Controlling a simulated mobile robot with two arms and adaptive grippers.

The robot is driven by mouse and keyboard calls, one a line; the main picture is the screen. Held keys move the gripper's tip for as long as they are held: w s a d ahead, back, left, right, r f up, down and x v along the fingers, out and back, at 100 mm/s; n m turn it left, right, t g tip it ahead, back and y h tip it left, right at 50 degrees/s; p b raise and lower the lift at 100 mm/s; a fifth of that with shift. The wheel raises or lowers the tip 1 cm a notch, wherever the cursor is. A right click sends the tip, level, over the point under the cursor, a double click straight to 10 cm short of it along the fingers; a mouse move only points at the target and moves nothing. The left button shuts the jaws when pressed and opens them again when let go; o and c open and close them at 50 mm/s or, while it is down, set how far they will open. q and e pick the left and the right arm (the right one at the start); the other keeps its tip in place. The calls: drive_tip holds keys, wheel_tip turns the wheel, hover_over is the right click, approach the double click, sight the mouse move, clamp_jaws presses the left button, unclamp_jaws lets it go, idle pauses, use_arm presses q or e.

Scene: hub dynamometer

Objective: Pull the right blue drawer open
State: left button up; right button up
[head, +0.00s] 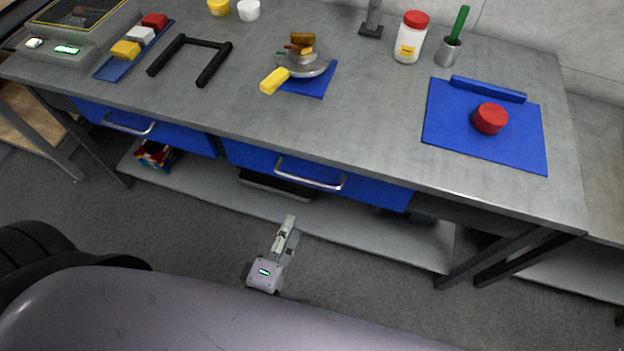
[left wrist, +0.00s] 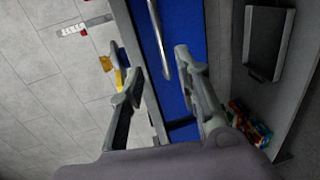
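The right blue drawer (head: 378,191) is under the bench top and looks shut. Its silver bar handle (head: 310,175) runs along its front. My left gripper (head: 290,222) is in front of and below this drawer in the head view, apart from it. In the left wrist view the same drawer (left wrist: 186,25) and its handle (left wrist: 160,40) lie ahead, between the two spread fingers of my left gripper (left wrist: 159,65). The fingers are open and nothing is held. The left blue drawer (head: 180,135), with its own handle (head: 128,125), also looks shut. My right gripper is not in view.
The grey bench top (head: 370,130) overhangs the drawers. A lower shelf (head: 205,190) holds a dark tray (head: 278,187) and colourful items (head: 155,154). A blue mat (head: 455,135) with a red cylinder (head: 490,118) lies on top. The floor before the bench is clear.

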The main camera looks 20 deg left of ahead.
sight(310, 180)
use_arm(q)
drive_tip(key=p+x, duration=0.2)
drive_tip(key=x, duration=1.3)
drive_tip(key=shift+w, duration=0.15)
drive_tip(key=c, duration=0.7)
clamp_jaws()
